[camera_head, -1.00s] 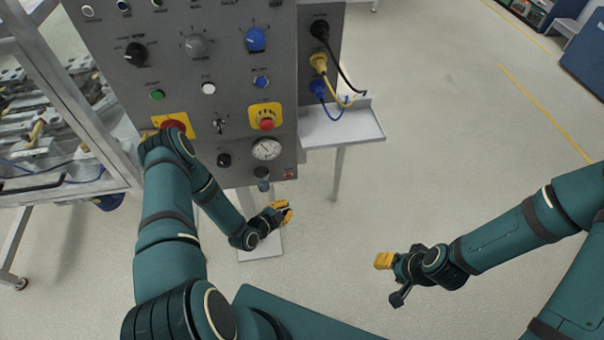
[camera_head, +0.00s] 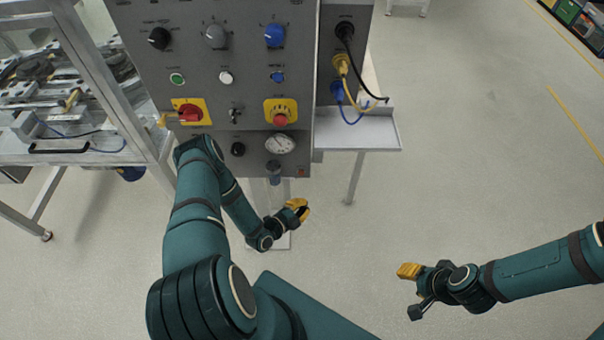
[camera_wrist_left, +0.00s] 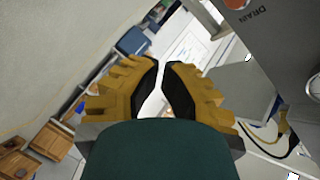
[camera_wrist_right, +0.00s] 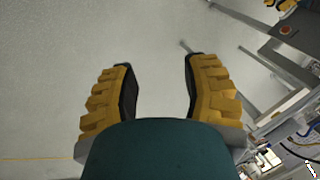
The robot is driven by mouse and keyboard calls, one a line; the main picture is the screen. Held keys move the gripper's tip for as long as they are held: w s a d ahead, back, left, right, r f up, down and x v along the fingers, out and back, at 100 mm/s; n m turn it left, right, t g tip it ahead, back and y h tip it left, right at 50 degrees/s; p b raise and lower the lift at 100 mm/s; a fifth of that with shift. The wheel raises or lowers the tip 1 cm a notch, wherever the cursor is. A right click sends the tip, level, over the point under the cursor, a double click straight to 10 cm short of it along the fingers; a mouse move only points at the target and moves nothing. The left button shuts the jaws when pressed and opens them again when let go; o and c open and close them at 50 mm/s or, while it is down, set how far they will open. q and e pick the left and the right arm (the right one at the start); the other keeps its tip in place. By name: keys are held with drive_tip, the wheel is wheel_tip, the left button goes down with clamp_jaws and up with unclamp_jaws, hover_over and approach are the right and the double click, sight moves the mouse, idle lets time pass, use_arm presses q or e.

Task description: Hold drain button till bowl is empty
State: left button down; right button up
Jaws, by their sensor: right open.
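The drain button (camera_head: 301,172) is a small orange-red button at the lower right corner of the grey panel. It also shows at the top of the left wrist view (camera_wrist_left: 236,4), beside the word DRAIN. The bowl (camera_head: 274,172) is a small bluish cup below the round gauge; its fill level is too small to tell. My left gripper (camera_head: 301,209) is below the button in the head view, apart from it. Its yellow fingertips are nearly together with nothing between them. My right gripper (camera_head: 407,280) is open and empty, out over the floor on the right.
The grey panel (camera_head: 212,88) carries several knobs, a red rotary switch (camera_head: 190,112), a red emergency button (camera_head: 281,119) and a gauge (camera_head: 280,144). A small shelf (camera_head: 375,136) and hanging cables (camera_head: 356,100) are at its right. A framed workbench stands left.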

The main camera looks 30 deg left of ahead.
sight(301, 172)
use_arm(q)
drive_tip(key=w+a+b, duration=0.3)
drive_tip(key=w+a, duration=0.1)
drive_tip(key=w, duration=0.3)
drive_tip(key=shift+w+a+b, duration=0.3)
drive_tip(key=shift+b, duration=0.1)
drive_tip(key=c, duration=1.7)
unclamp_jaws()
clamp_jaws()
